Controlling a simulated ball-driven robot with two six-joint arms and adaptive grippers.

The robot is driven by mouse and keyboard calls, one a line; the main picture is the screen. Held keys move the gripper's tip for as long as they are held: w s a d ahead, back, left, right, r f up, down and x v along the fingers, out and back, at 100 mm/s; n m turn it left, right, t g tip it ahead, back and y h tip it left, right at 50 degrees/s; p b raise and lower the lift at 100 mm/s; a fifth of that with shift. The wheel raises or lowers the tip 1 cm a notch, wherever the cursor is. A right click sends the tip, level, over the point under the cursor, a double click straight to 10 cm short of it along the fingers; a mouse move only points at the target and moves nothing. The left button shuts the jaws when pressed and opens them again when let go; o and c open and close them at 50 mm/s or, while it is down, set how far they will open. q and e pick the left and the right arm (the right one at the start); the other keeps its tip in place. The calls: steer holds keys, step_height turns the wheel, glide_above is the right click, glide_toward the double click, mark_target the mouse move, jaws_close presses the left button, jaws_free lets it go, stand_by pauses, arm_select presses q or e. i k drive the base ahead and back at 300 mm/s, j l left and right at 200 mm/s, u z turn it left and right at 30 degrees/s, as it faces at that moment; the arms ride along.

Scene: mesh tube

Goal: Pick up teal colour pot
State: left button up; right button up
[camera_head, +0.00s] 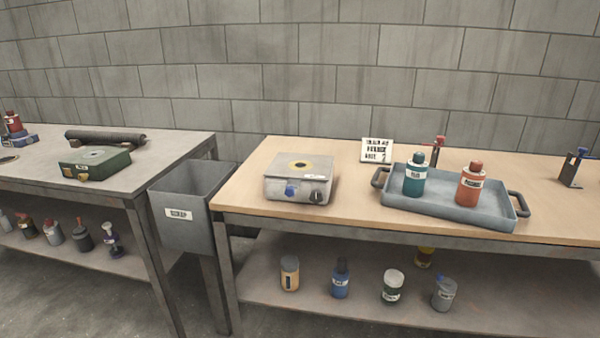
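The teal pot (414,181) is a small bottle-shaped container with a white label and a teal cap. It stands upright in the left part of a blue-grey tray (440,212) on the wooden-topped table. An orange-red pot (471,187) of similar shape stands to its right in the same tray, apart from it. Neither of my grippers is in view.
A metal box with a round top plate (299,179) sits left of the tray, and a white sign (377,151) stands behind. A grey bin (190,208) hangs between this table and the left table (140,177). Several containers stand on the lower shelf (330,308).

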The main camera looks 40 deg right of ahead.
mark_target(415, 174)
steer(key=z, duration=1.9)
steer(key=i+j, duration=0.25)
steer(key=j, duration=0.2)
steer(key=i+j+u, duration=0.1)
steer(key=i+j, duration=0.2)
steer(key=j, duration=0.2)
